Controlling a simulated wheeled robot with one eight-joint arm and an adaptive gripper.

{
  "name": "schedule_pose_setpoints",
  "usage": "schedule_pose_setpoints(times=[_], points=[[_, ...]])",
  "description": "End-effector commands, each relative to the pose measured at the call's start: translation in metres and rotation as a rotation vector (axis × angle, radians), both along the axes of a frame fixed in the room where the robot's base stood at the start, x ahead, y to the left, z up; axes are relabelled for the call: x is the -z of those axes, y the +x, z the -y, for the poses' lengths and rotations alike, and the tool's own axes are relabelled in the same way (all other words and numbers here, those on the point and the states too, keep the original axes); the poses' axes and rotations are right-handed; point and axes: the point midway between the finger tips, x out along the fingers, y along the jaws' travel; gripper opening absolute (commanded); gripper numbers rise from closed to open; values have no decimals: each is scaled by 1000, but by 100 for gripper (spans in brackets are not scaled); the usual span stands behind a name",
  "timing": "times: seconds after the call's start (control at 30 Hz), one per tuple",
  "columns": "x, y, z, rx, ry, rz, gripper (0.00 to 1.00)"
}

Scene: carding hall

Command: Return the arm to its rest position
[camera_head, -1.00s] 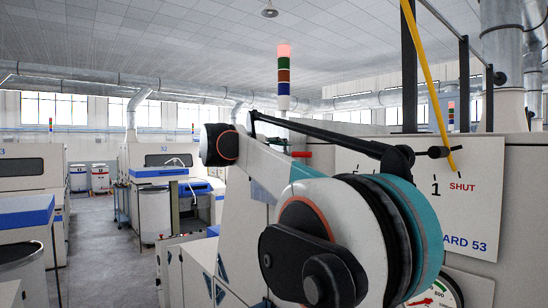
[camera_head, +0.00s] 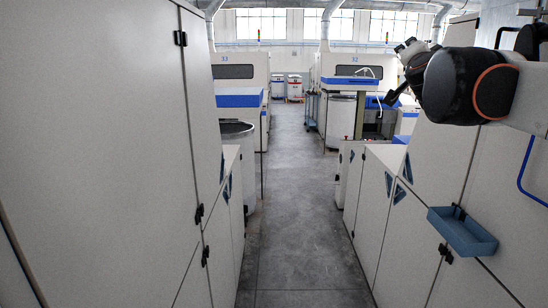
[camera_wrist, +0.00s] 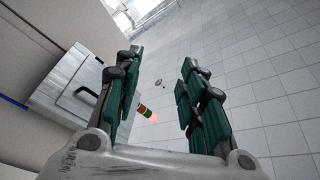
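My arm is at the upper right of the head view, folded beside the right-hand machine. A dark rounded joint with an orange ring is closest to the camera and hides part of what lies behind it. My gripper shows clearly in the wrist view (camera_wrist: 160,62). Its two green-padded fingers stand apart with nothing between them. The wrist camera faces up toward the tiled ceiling, with a signal lamp (camera_wrist: 146,113) seen beyond the fingers.
Tall pale cabinets (camera_head: 95,130) line the left side. Low cabinets and a blue tray (camera_head: 462,232) line the right. A grey floor aisle (camera_head: 300,215) runs clear between them. A grey drum (camera_head: 237,150) stands at the left, with machines 33 (camera_head: 240,85) and 32 (camera_head: 350,75) farther back.

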Motion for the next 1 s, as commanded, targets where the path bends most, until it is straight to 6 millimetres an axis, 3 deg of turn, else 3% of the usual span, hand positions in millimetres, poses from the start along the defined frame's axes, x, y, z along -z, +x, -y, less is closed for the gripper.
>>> schedule_pose_setpoints(times=[0.03,0.2,0.5,0.73,0.9,1.0], points=[[36,-9,-22,-62,-45,-44,37],[133,-41,-80,-241,-185,-204,37],[316,-119,-138,-459,-386,-500,37],[457,-191,-153,-568,-515,-743,37],[558,-248,-151,-619,-600,-929,37],[606,-279,-145,-636,-639,-1027,37]])
